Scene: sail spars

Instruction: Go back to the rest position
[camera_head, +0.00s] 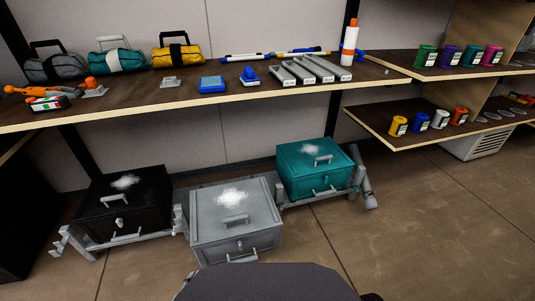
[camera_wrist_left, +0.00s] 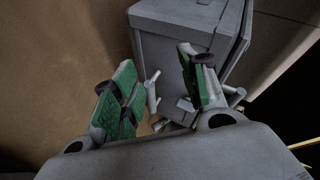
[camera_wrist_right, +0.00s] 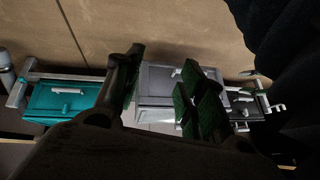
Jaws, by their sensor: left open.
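My left gripper (camera_wrist_left: 157,68) is open in the left wrist view, with its green-padded fingers apart and nothing between them. A grey box (camera_wrist_left: 172,22) with handles lies beyond the fingers; I cannot tell how far. My right gripper (camera_wrist_right: 163,66) is open and empty in the right wrist view. Its fingers are dark and spread, and a grey drawer box (camera_wrist_right: 158,82) shows beyond them. I cannot make out either gripper clearly in the head view, where only a dark rounded part of my own body fills the bottom middle.
On the floor stand a black box (camera_head: 110,210), a grey box (camera_head: 210,207) and a teal box (camera_head: 300,155). The shelf (camera_head: 130,108) above holds rolled bags, tools and grey bars. Side shelves (camera_head: 380,131) carry coloured spools.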

